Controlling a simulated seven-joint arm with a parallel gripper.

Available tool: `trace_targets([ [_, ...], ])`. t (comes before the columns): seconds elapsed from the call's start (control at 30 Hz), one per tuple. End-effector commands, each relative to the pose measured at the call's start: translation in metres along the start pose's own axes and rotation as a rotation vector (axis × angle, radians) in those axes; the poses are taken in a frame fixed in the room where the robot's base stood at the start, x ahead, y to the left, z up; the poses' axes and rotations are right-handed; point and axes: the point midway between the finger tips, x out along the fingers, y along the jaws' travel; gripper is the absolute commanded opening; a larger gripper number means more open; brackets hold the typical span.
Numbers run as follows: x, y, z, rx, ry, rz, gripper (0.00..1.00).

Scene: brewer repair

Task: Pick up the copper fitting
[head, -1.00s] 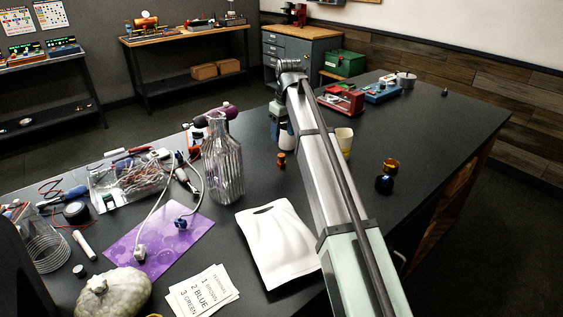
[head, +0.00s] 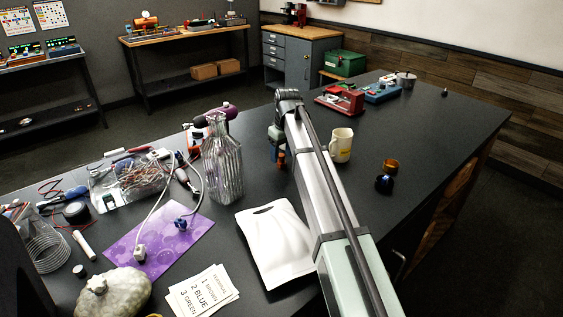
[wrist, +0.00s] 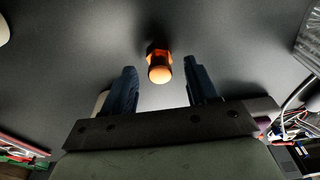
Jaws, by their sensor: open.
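The copper fitting (head: 281,158) is a small orange-brown piece standing on the dark bench, just left of my arm in the head view. In the wrist view the fitting (wrist: 159,66) shows its bright rounded end and a darker, wider part behind it. My gripper (wrist: 161,75) is open, with one dark blue finger on each side of the fitting and a gap to each; nothing is held. In the head view my gripper (head: 274,150) is small and partly hidden behind my arm, close beside the fitting. How far the fingertips are above the bench cannot be told.
A ribbed glass bottle (head: 224,170) stands left of the fitting. A cream mug (head: 341,145) stands right of my arm. A white pouch (head: 270,245) lies in front. An amber cup (head: 391,165) and a dark cup (head: 384,184) stand right, with bare bench around them.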

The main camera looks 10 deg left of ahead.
Motion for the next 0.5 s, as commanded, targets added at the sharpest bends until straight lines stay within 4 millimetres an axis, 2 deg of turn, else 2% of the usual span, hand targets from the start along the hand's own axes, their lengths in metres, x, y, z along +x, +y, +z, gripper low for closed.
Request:
trace_targets([
  [0.17,-0.0002,0.0,-0.0001,0.0,0.0,0.0,0.56],
  [0.5,-0.0003,0.0,-0.0001,0.0,0.0,0.0,0.23],
])
